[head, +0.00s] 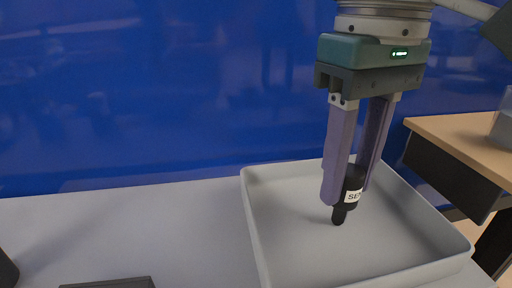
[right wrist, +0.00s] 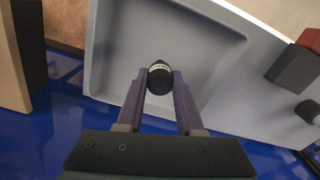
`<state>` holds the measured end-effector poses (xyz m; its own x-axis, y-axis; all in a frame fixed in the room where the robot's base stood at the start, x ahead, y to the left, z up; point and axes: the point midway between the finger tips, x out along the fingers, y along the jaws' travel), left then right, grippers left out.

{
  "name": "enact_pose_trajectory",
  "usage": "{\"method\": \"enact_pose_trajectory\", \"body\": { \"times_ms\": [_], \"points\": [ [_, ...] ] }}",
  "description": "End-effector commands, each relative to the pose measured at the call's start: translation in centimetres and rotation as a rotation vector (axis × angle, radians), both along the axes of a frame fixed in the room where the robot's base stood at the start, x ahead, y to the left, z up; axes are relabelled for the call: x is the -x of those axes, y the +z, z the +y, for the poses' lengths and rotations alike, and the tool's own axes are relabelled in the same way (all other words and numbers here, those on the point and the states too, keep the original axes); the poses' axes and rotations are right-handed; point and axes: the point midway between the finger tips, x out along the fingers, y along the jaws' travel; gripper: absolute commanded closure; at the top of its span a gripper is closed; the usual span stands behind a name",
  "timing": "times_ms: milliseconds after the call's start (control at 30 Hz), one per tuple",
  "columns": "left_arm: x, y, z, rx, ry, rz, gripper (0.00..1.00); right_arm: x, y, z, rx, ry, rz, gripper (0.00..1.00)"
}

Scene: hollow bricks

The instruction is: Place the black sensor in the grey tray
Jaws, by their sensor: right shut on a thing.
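The black sensor (head: 351,187) has a white label with dark letters and hangs slightly tilted, narrow end down. My right gripper (head: 345,190) is shut on it, with the purple fingers on either side. The sensor is over the inside of the grey tray (head: 252,215); I cannot tell whether its tip touches the tray floor. In the right wrist view, the sensor (right wrist: 160,76) sits between the fingertips (right wrist: 160,82), with the tray (right wrist: 98,60) beyond it. My left gripper is not in view.
The tray stands on a grey table (head: 120,235). A dark block (head: 110,283) lies at the front edge of the head view, and a dark object (head: 6,270) is at far left. A red block (right wrist: 310,40) shows in the right wrist view. A wooden-topped table (head: 465,140) stands at right.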

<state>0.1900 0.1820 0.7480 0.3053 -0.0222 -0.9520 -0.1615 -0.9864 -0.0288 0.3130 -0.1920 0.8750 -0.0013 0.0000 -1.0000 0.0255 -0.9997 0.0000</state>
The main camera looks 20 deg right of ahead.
Motion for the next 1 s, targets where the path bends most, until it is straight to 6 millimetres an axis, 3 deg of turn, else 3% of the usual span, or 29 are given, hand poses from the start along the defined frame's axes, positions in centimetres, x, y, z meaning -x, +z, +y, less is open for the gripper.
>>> {"method": "enact_pose_trajectory", "body": {
  "times_ms": [200,233,500,800,1000],
  "points": [
    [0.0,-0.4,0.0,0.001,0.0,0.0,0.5,0.0,-0.3,0.0,0.0,0.0,-0.001,1.0],
    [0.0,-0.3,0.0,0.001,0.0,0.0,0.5,0.0,-0.2,0.0,0.0,0.0,-0.001,0.63],
    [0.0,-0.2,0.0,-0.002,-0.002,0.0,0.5,0.0,-0.1,0.0,0.0,0.0,-0.001,0.34],
    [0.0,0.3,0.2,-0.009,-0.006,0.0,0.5,0.0,0.3,0.0,0.0,0.0,-0.001,0.34],
    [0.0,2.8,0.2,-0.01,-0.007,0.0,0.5,-0.1,4.2,0.0,-0.001,0.001,-0.004,0.34]
  ]
}}
